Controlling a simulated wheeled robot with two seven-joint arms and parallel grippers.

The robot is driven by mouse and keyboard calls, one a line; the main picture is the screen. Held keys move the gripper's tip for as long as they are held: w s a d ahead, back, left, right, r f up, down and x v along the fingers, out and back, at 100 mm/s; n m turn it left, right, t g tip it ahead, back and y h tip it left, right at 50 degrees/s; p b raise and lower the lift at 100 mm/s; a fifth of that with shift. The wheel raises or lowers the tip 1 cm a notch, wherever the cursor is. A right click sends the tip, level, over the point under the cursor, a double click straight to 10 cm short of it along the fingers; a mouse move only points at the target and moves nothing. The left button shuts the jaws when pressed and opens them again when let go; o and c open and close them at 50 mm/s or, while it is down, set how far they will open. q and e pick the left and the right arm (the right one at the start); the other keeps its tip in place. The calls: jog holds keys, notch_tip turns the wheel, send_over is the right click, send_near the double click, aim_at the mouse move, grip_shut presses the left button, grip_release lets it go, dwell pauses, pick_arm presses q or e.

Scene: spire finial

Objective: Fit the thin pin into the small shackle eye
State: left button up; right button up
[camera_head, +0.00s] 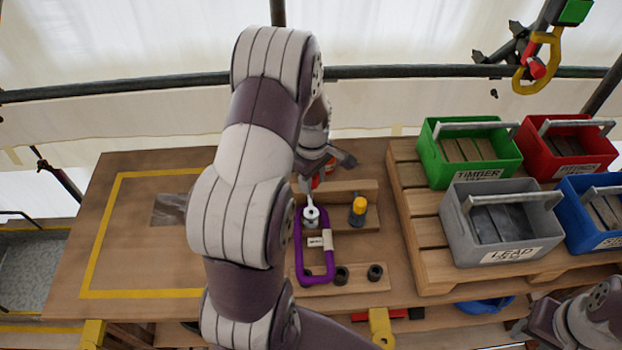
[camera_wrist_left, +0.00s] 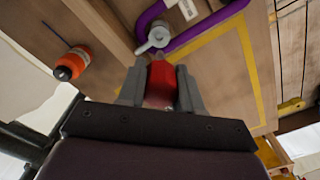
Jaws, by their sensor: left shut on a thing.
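A purple shackle (camera_head: 331,255) with a white tag lies on the work table, and its bow also shows in the left wrist view (camera_wrist_left: 200,35). A silver eye fitting (camera_head: 311,215) sits at its upper left end; it also shows in the left wrist view (camera_wrist_left: 158,36). My left gripper (camera_head: 318,178) is above this end, partly hidden by my arm. In the left wrist view its fingers are shut on a red part (camera_wrist_left: 161,84), seemingly the pin's head. The red part is close to the silver fitting. Whether the pin is inside the eye is unclear. My right gripper is not visible.
An orange-and-dark cylinder (camera_head: 357,211) stands right of the shackle, on a wooden block. Black rings (camera_head: 341,275) sit on a wooden strip in front. Green (camera_head: 470,150), red, grey (camera_head: 500,222) and blue bins stand on a pallet at right. The table's left is mostly clear.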

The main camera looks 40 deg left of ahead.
aim_at(311, 197)
pick_arm(q)
jog(key=shift+a, duration=0.2)
jog(key=shift+f, duration=0.15)
notch_tip(311, 197, down, 5)
jog(key=b, duration=0.3)
jog(key=shift+d, duration=0.1)
jog(key=shift+f, duration=0.35)
jog(key=shift+r+p, duration=0.1)
jog(key=shift+p, duration=0.2)
dwell(0.9)
jog(key=shift+f+b, duration=2)
jog(key=shift+f, duration=1.05)
jog(key=o, duration=1.1)
